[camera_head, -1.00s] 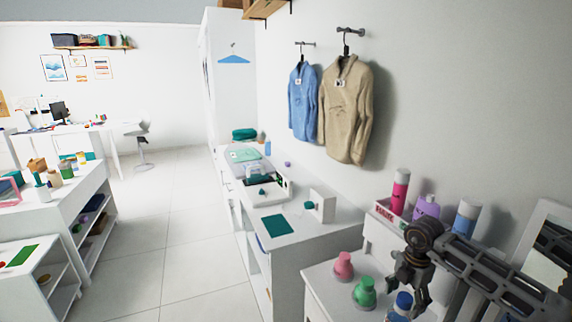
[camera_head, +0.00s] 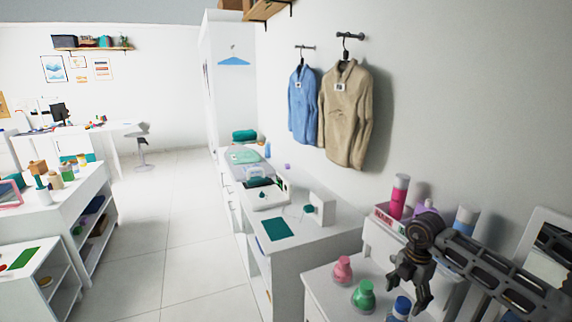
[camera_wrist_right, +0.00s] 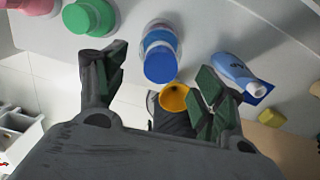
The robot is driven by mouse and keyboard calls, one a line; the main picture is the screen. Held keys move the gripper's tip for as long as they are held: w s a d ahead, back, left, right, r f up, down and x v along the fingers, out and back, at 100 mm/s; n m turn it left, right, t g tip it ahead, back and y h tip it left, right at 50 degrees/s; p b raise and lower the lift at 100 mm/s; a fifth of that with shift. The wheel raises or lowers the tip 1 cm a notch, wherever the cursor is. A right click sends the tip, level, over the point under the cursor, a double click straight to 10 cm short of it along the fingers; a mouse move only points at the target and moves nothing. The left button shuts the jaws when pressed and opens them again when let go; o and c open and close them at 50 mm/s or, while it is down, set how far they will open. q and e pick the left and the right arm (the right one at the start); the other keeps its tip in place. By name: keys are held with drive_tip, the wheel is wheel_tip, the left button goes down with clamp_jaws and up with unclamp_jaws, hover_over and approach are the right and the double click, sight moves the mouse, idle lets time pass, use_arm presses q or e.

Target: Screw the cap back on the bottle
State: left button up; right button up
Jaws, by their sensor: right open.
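My right gripper (camera_head: 409,297) is open above the white cabinet at the lower right, just over a blue-capped bottle (camera_head: 400,307). In the right wrist view the open fingers (camera_wrist_right: 160,72) spread on either side of the blue cap (camera_wrist_right: 160,64), apart from it. A green bottle (camera_head: 363,296) and a pink bottle (camera_head: 342,270) stand to its left; the wrist view also shows the green one (camera_wrist_right: 88,17) and the pink one (camera_wrist_right: 32,5). I cannot tell which bottle lacks its cap. A yellow ring-shaped thing (camera_wrist_right: 175,97) shows between the fingers. My left gripper is not in view.
Behind the gripper, a raised ledge holds a tall pink bottle (camera_head: 399,197), a purple one (camera_head: 425,207) and a pale blue one (camera_head: 464,219). A framed mirror (camera_head: 547,245) stands at the right. A white counter (camera_head: 320,246) lies beyond the cabinet; the floor (camera_head: 190,235) is clear.

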drive_tip(key=shift+r+p, duration=1.4)
drive_tip(key=shift+r, duration=1)
